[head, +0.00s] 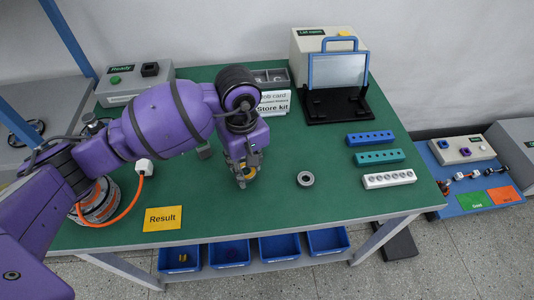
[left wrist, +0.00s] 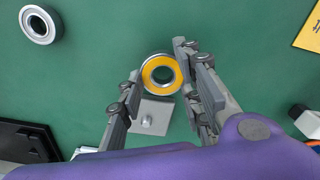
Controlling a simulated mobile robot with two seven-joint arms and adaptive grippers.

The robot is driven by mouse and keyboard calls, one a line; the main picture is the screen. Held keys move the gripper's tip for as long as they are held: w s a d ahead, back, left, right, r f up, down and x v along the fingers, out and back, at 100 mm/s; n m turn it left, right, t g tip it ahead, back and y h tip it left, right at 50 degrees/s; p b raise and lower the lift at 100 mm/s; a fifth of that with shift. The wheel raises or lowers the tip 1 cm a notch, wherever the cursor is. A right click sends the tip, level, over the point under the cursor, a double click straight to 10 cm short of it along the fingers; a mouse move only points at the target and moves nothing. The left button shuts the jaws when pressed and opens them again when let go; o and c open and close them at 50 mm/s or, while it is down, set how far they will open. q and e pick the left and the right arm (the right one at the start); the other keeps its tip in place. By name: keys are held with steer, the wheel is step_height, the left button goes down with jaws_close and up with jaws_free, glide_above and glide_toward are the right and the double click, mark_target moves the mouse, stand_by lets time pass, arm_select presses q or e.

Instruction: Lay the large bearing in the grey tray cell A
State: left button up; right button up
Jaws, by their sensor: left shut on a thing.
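My left gripper (head: 243,178) is shut on a bearing with a yellow face (head: 250,172). In the left wrist view this yellow-faced bearing (left wrist: 161,74) sits between the two fingertips (left wrist: 160,75), its centre hole facing the camera. I cannot tell whether it touches the table. A plain grey bearing (head: 305,178) lies flat on the green table to the right; it also shows in the left wrist view (left wrist: 39,25). I cannot tell which bearing is larger. A grey tray with compartments (head: 288,76) stands at the back, partly hidden by signs; its cell letters are unreadable. My right gripper is not in view.
Store kit signs (head: 273,102) stand before the tray. An open-lidded tester (head: 330,65) stands back right. A Result card (head: 163,218) and a round motor part (head: 98,205) are at left. The front middle is clear.

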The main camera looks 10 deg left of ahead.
arm_select(q)
steer(key=shift+f, duration=0.8)
steer(key=shift+s+f, duration=0.1)
steer(key=o, duration=0.8)
steer(key=shift+f, duration=0.15)
steer(key=shift+c, duration=0.2)
steer(key=o, duration=0.4)
